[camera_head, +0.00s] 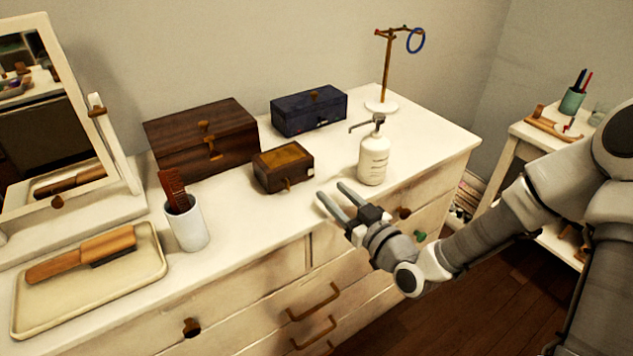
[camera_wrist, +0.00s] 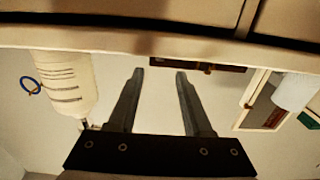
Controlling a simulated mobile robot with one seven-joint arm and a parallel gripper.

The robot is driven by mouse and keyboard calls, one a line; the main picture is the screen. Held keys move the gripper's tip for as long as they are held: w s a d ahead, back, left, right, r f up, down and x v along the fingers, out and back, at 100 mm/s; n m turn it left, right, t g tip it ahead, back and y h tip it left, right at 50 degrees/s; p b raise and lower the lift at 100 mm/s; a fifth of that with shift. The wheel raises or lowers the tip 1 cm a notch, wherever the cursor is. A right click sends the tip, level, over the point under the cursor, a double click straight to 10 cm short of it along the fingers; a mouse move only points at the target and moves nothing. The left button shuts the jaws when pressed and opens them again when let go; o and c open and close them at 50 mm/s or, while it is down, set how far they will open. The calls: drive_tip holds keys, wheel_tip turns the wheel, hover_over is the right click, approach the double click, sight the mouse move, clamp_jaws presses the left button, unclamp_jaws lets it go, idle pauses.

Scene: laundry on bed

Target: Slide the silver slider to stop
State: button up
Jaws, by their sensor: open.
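I cannot make out a silver slider for certain in either view. A small dark brown box (camera_head: 283,167) with a yellowish top panel stands on the dresser, a small brass-coloured crank or knob (camera_head: 287,184) on its front. Part of a dark box also shows beyond the fingertips in the wrist view (camera_wrist: 220,66). My gripper (camera_head: 332,190) is open and empty, over the dresser's front edge, to the right of the small box and apart from it. In the wrist view both fingers (camera_wrist: 160,72) are spread with nothing between them.
A white pump bottle (camera_head: 373,160) stands close behind my gripper. A larger brown box (camera_head: 203,140), a blue box (camera_head: 309,111) and a ring stand (camera_head: 381,106) are behind. A cup (camera_head: 187,226), tray (camera_head: 100,291) and mirror (camera_head: 62,130) are left. Dresser top is clear around the small box's front.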

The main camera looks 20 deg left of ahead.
sight(311, 172)
drive_tip(key=x, duration=0.7)
drive_tip(key=shift+w+a, duration=0.1)
drive_tip(key=shift+w, duration=0.05)
clamp_jaws()
idle(1.2)
